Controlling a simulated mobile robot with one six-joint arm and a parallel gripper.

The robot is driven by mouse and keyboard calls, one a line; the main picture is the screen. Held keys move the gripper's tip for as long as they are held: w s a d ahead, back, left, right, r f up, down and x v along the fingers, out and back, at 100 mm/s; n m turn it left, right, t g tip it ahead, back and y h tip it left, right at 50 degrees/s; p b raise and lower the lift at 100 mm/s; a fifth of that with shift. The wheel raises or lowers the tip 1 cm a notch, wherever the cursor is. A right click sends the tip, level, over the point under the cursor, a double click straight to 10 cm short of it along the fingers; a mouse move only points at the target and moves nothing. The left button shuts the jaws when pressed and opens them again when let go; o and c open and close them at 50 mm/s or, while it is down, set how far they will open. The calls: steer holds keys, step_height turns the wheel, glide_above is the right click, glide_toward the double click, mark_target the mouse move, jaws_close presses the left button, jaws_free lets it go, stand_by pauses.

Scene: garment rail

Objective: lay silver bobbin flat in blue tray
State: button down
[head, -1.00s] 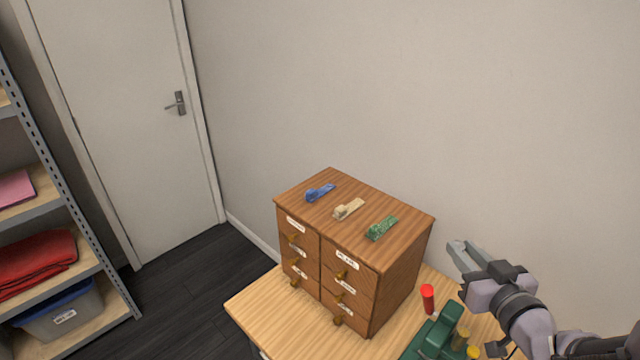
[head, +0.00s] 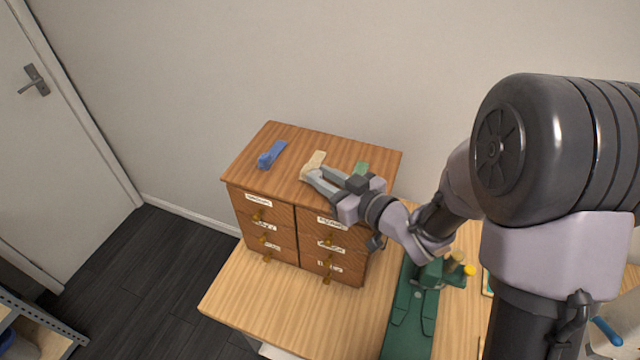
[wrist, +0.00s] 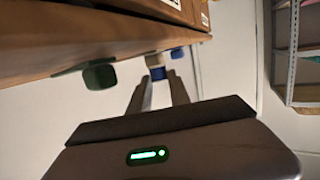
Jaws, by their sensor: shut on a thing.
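I see no silver bobbin and no blue tray in either view. My gripper (head: 317,176) is over the top of a wooden drawer cabinet (head: 270,138), its fingertips at the cream clip-like piece (head: 316,158). In the wrist view the fingers (wrist: 158,84) are a little apart, with the cream piece (wrist: 155,60) at their tips; they appear shut on it. A blue piece (head: 272,154) lies to its left on the cabinet and a green piece (head: 361,167) to its right, partly behind my gripper.
The cabinet has labelled drawers and stands on a light wooden table (head: 285,325). A green machine (head: 410,315) with yellow-topped parts stands to the right, under my arm. A door (head: 60,130) is at left. The table's front left is clear.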

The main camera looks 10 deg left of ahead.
step_height(320, 180, down, 2)
steer(key=shift+w+f, duration=0.1)
steer(key=shift+f+b, duration=0.1)
steer(key=shift+b, duration=0.25)
steer(key=c, duration=1.5)
jaws_free()
